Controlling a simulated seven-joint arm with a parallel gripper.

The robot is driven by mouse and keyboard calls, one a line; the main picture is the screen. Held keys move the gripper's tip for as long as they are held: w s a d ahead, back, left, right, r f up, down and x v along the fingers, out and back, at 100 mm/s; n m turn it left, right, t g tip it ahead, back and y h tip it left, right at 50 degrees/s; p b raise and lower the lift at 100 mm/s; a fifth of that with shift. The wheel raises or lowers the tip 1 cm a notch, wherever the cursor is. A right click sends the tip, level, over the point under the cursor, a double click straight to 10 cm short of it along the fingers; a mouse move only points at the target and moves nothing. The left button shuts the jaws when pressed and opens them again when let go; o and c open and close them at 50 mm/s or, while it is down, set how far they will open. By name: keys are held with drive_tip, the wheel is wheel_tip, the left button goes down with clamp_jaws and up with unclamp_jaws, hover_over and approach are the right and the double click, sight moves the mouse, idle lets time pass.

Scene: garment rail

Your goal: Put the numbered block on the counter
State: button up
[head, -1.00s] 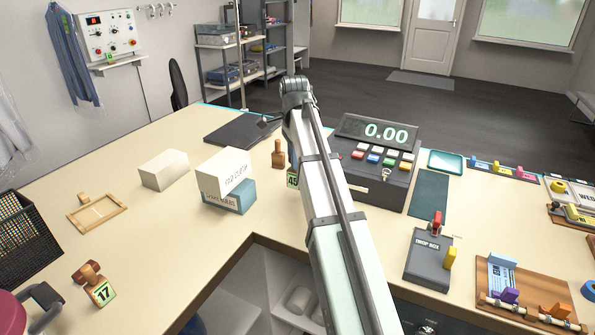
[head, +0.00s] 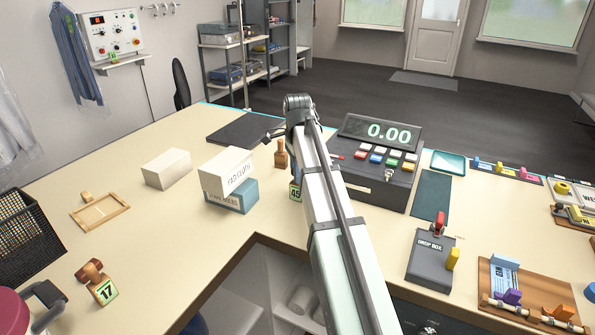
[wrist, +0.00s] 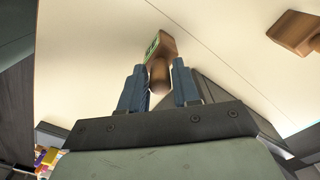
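The numbered block marked 45 (head: 296,193) shows in the head view just left of my arm, partly hidden by it. In the wrist view the block (wrist: 162,46) has a green label edge and a brown wooden handle. Another numbered block, marked 17 (head: 106,291), stands at the counter's front left.
A wooden stamp (head: 281,155) stands just behind the 45 block. White and teal boxes (head: 228,172) are to its left, and the cash register (head: 372,180) is to its right. The counter's inner front edge is close in front. Bare counter lies at the left middle.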

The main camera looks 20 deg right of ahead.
drive_tip(key=shift+o, duration=1.3)
drive_tip(key=shift+r, duration=0.15)
drive_tip(key=shift+r, duration=3.8)
